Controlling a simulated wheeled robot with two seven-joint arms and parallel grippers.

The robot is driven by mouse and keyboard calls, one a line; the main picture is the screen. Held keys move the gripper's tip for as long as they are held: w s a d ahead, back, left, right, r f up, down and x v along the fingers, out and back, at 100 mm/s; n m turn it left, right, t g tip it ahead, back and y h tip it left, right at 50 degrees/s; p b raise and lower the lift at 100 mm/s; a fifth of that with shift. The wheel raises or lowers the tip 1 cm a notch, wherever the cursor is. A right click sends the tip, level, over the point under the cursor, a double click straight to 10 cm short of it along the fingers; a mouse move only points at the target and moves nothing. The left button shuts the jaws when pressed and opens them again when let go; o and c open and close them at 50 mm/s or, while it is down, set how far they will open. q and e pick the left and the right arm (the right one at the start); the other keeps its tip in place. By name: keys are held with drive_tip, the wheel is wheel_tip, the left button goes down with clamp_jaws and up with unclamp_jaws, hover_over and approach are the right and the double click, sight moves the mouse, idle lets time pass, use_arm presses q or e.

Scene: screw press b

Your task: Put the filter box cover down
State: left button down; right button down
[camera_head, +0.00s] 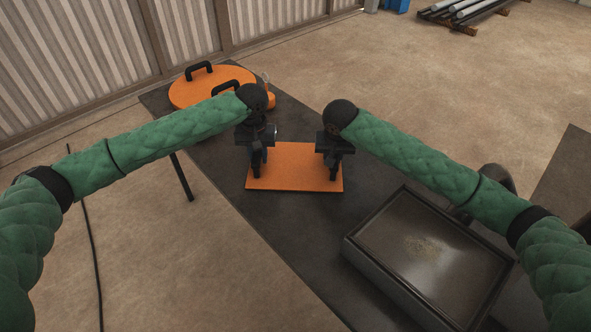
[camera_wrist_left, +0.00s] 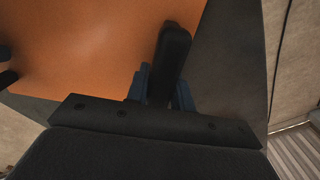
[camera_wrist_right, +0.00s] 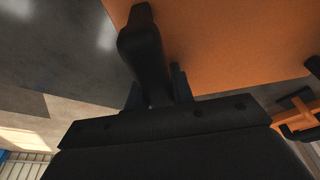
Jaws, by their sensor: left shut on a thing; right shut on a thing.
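The filter box cover (camera_head: 294,172) is a flat orange rectangle with a black handle at each end, over the dark table in the head view. My left gripper (camera_head: 257,160) is shut on its left handle, which shows between the fingers in the left wrist view (camera_wrist_left: 168,65). My right gripper (camera_head: 334,162) is shut on its right handle, seen in the right wrist view (camera_wrist_right: 145,65). The cover looks level; I cannot tell whether it touches the table. The filter box (camera_head: 352,243), a dark rectangular box, stands to the right and nearer, its inside showing a brownish patch.
A round orange lid (camera_head: 190,92) with black handles lies at the table's far left end. The dark table (camera_head: 262,213) has bare room around the cover. A corrugated wall (camera_head: 90,50) stands behind on the left. Pipes (camera_head: 465,12) lie on the floor far off.

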use_arm(q)
drive_tip(key=shift+f, duration=0.35)
use_arm(e)
drive_tip(key=shift+f, duration=0.3)
use_arm(q)
drive_tip(key=c, duration=1.2)
unclamp_jaws()
drive_tip(key=shift+r, duration=0.1)
use_arm(e)
drive_tip(key=c, duration=1.2)
unclamp_jaws()
drive_tip(key=shift+r, duration=0.1)
use_arm(q)
drive_tip(key=shift+r, duration=0.1)
wheel_tip(320, 180, up, 12)
drive_tip(key=shift+f, duration=0.2)
drive_tip(key=shift+r, duration=0.1)
use_arm(e)
drive_tip(key=shift+s+r, duration=0.1)
drive_tip(key=shift+r, duration=0.35)
drive_tip(key=v, duration=1.1)
